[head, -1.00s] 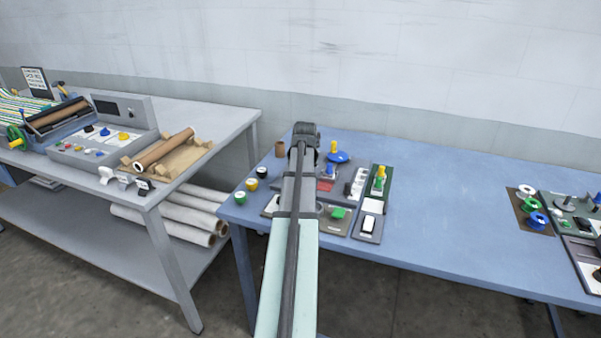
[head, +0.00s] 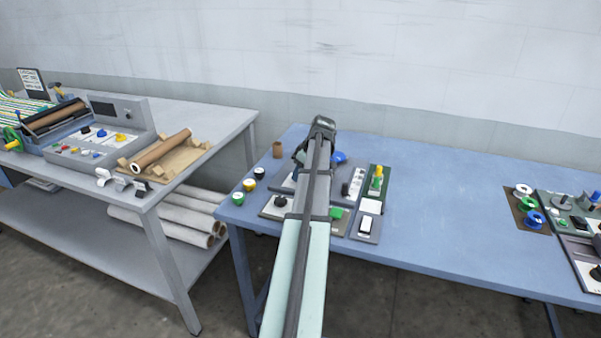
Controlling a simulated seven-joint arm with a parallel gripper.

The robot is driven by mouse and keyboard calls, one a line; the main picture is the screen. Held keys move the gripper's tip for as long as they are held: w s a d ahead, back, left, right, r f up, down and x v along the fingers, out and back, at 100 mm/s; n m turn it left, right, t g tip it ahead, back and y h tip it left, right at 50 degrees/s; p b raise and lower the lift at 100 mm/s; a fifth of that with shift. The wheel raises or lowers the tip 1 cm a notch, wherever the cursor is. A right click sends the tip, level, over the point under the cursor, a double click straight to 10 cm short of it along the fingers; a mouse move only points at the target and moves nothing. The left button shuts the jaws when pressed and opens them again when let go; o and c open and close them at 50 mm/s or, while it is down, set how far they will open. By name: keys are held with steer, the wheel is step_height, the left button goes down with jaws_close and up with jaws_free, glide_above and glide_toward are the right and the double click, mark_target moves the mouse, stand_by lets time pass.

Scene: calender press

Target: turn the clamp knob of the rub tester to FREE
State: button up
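A group of grey device panels (head: 321,228) lies on the blue table under my arm; I cannot tell which one is the rub tester. Its clamp knob cannot be singled out, and no FREE mark is readable. A dark knob (head: 280,201) shows left of my arm, and a green knob (head: 336,213) shows right of it. A blue part (head: 339,157) shows behind the arm. A yellow-topped knob (head: 377,174) stands on a green base at the right. My gripper is hidden behind my arm, over the panels, so neither its fingers nor any contact shows.
Green, yellow and black round pieces (head: 249,185) and a brown cylinder (head: 278,150) are at the table's left. Spools (head: 533,218) and more devices stand far right. The middle-right of the blue table (head: 450,205) is clear. A grey bench (head: 215,124) stands left.

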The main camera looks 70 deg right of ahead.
steer(key=shift+d+n+y, duration=0.1)
steer(key=shift+n+y, duration=0.3)
steer(key=shift+n, duration=0.7)
steer(key=o, duration=1.1)
steer(key=shift+c, duration=0.2)
steer(key=shift+r, duration=0.1)
steer(key=v, duration=1.3)
steer(key=shift+r, duration=0.3)
